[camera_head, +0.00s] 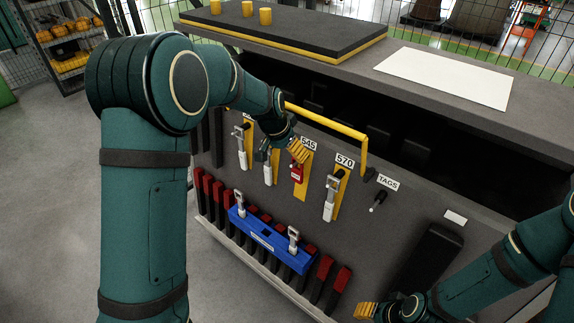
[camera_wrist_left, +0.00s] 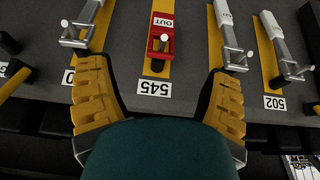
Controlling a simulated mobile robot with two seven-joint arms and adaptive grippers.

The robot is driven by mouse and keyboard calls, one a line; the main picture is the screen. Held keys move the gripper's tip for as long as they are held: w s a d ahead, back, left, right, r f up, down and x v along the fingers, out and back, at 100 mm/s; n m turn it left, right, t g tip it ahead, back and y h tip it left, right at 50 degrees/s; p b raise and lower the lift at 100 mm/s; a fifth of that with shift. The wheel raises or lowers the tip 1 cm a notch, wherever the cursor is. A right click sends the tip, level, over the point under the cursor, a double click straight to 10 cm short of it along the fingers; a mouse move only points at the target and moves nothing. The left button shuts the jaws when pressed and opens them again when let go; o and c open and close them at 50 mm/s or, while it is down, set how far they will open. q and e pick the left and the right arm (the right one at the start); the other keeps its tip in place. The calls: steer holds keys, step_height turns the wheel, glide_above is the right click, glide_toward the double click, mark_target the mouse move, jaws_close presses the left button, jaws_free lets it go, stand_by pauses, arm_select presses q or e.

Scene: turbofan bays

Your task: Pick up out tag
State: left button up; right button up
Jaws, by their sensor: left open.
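The out tag (camera_head: 297,172) is a small red block with a white label. It hangs on a peg on the yellow strip under the 545 label. In the left wrist view the tag (camera_wrist_left: 162,40) shows upside down, its label reading OUT, with a pale peg end in front. My left gripper (camera_head: 297,148) is at the panel close to the tag. Its yellow-padded fingers (camera_wrist_left: 158,85) are spread wide with nothing between them, and the tag is beyond their tips. My right gripper (camera_head: 366,311) is low at the picture's bottom, mostly seen as one yellow fingertip; its opening is unclear.
Metal tools hang on yellow strips on both sides, including one under the 570 label (camera_head: 345,160). A yellow rail (camera_head: 330,122) runs above. A blue holder (camera_head: 262,237) and red-black handles are below. An empty-looking TAGS peg (camera_head: 377,203) is at right.

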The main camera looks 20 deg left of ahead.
mark_target(296, 170)
arm_select(q)
steer(key=b+x, duration=0.1)
steer(key=x, duration=0.7)
steer(key=shift+w+a+f, duration=0.1)
steer(key=shift+w+f, duration=0.05)
steer(key=shift+f, duration=0.05)
steer(key=x, duration=0.4)
steer(key=shift+w+f, duration=0.25)
steer(key=shift+w, duration=0.05)
steer(key=c, duration=1.2)
